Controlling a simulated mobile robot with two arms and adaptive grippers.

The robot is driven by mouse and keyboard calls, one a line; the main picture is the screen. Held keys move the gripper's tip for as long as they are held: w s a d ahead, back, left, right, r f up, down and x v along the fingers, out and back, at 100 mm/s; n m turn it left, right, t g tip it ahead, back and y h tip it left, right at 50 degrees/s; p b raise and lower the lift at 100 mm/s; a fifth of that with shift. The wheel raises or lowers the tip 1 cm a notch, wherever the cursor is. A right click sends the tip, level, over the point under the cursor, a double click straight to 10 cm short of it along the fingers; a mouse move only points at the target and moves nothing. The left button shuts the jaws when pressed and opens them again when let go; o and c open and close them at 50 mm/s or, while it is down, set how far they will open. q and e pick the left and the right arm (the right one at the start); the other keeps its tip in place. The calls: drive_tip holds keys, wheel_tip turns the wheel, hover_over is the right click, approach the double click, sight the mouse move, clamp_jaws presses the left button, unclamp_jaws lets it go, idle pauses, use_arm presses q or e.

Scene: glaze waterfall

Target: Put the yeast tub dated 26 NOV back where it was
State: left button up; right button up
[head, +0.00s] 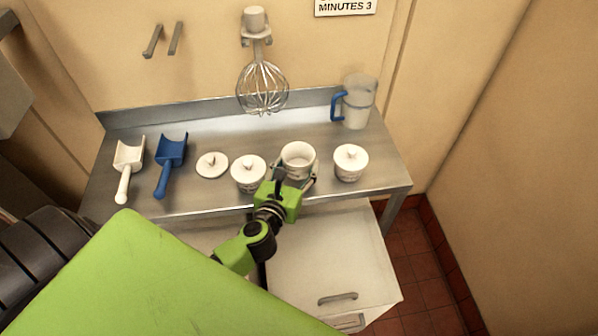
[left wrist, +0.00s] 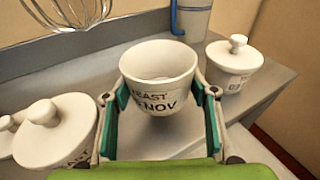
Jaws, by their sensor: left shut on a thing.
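An open white tub (head: 298,158) with no lid stands among other tubs on the steel table. In the left wrist view the same tub (left wrist: 158,82) reads "YEAST" and "NOV"; the day number is partly hidden by a finger. My left gripper (head: 294,180) has its fingers on both sides of this tub and is shut on it. I cannot tell whether the tub touches the table. A loose white lid (head: 212,165) lies on the table to the left. My right gripper is not in view.
Lidded white tubs stand close to the left (head: 248,173) and right (head: 350,163) of the held tub. A white scoop (head: 127,168), a blue scoop (head: 170,163) and a jug (head: 357,102) are on the table (head: 220,200). A whisk (head: 262,88) hangs above.

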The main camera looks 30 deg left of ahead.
sight(299, 174)
use_arm(q)
drive_tip(key=shift+w+f, duration=0.25)
drive_tip(key=shift+f, duration=0.05)
drive_tip(key=shift+w+f, duration=0.2)
drive_tip(key=shift+f, duration=0.1)
wheel_tip(299, 174, down, 3)
drive_tip(key=shift+r+b, duration=0.2)
drive_tip(key=shift+b, duration=0.45)
drive_tip(key=shift+f, duration=0.2)
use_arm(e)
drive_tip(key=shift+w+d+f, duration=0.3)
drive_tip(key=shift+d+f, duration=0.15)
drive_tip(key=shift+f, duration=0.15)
use_arm(q)
drive_tip(key=shift+f, duration=0.1)
drive_tip(key=o, duration=1.1)
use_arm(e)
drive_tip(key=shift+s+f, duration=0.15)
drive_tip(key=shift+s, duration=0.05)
